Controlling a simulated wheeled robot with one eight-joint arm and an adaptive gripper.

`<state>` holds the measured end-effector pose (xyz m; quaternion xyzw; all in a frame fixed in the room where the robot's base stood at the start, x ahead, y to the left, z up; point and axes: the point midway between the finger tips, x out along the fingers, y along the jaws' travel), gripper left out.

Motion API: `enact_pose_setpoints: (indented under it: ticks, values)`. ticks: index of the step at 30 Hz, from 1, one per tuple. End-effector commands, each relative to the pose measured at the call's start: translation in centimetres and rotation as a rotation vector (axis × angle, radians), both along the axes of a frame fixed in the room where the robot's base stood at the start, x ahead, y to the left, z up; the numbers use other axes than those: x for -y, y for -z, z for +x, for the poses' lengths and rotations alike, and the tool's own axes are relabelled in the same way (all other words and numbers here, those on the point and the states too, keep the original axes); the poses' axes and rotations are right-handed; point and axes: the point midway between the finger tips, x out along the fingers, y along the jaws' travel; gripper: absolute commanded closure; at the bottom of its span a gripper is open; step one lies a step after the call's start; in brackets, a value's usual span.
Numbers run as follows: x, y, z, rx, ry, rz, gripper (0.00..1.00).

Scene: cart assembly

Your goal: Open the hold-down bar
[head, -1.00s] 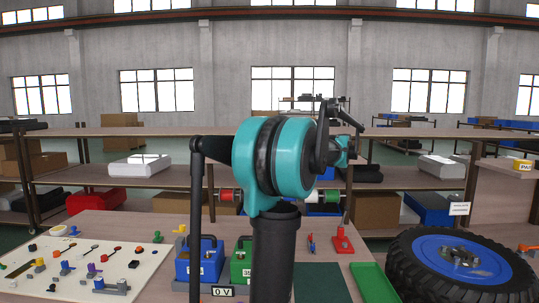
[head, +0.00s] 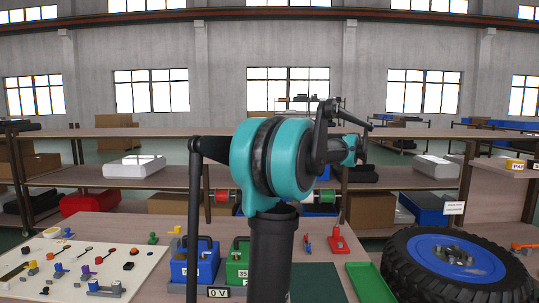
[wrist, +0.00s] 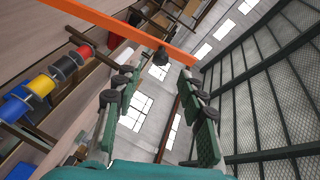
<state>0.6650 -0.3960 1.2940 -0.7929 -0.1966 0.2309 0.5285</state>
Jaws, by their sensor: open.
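I cannot pick out the hold-down bar for certain. On the table, a blue battery box (head: 190,265) and a green battery box (head: 238,266) stand side by side with dark handles or bars at their tops, partly behind my arm. My gripper (wrist: 168,78) is open and empty in the wrist view, its two green-padded fingers apart and pointing up toward the wall and windows. In the head view my gripper is small and partly hidden at the arm's end, high above the table. An orange bar (wrist: 120,30) crosses the wrist view beyond the fingertips; I cannot tell what it belongs to.
A pale board with several small coloured parts (head: 125,255) lies at left. A green tray (head: 368,284) and a large tyre with a blue rim (head: 425,254) are at right. Shelves (head: 110,183) run behind. Coloured spools (wrist: 42,84) show in the wrist view.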

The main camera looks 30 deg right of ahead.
Motion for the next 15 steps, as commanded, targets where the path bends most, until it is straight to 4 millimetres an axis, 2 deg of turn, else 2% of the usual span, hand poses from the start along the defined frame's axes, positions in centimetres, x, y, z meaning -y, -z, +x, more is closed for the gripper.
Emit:
enact_pose_setpoints:
  ticks: [3,7,15]
  values:
    - [1.6,-0.4,-2.2,-0.001,0.005,0.000,0.59]
    - [2.9,-0.8,-4.1,0.000,0.003,0.000,0.59]
    - [4.1,-1.1,-6.0,0.001,0.001,-0.001,0.59]
